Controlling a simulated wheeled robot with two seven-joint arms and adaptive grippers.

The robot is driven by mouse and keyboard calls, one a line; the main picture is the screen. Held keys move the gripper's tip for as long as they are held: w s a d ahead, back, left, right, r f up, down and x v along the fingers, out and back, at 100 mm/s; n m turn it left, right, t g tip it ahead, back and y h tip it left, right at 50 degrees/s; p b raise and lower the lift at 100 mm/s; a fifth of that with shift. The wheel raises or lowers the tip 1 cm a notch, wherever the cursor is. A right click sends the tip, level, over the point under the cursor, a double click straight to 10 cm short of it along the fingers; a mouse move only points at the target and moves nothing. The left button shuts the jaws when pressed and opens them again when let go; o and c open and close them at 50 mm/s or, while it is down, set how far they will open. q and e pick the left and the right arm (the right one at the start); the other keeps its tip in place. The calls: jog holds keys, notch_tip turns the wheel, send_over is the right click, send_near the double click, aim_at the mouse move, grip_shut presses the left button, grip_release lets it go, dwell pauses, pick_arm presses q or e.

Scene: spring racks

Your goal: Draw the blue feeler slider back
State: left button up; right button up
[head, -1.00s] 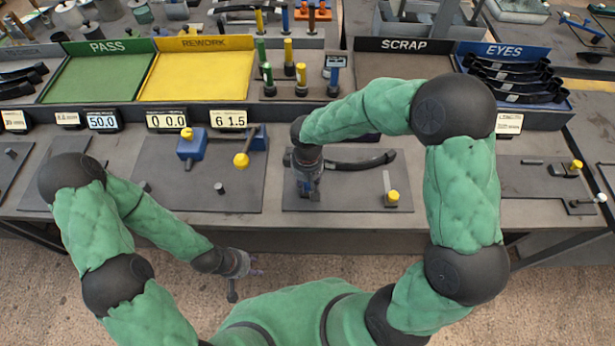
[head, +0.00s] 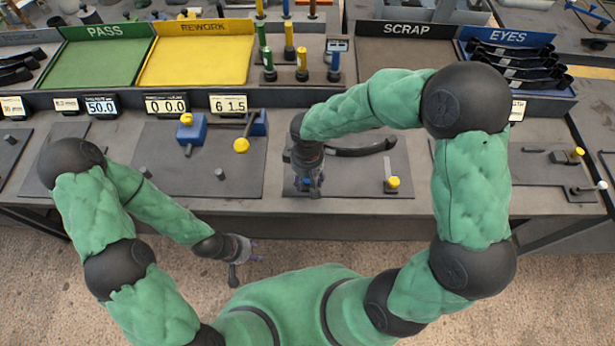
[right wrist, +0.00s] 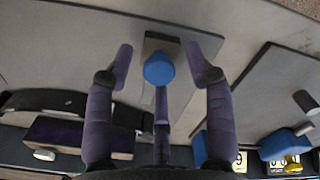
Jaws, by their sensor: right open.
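The blue feeler slider's round blue knob (right wrist: 158,68) shows in the right wrist view, over a small grey plate. My right gripper (right wrist: 164,54) is open, with one purple finger on each side of the knob and a visible gap to both. A third purple bar stands just below the knob in that view. In the head view my right gripper (head: 308,184) points down at the front left of the middle fixture plate (head: 355,185), and it largely hides the slider there. My left gripper (head: 243,258) hangs in front of the bench, away from the fixtures; its jaws are too small to read.
A black curved strip (head: 362,147) lies behind my right gripper. A yellow knob (head: 393,182) stands to its right. The left fixture holds blue blocks (head: 191,130) and another yellow knob (head: 241,146). Displays and the PASS, REWORK, SCRAP and EYES trays line the back.

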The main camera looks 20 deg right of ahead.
notch_tip(320, 180, up, 12)
dwell(0.5)
dwell(0.5)
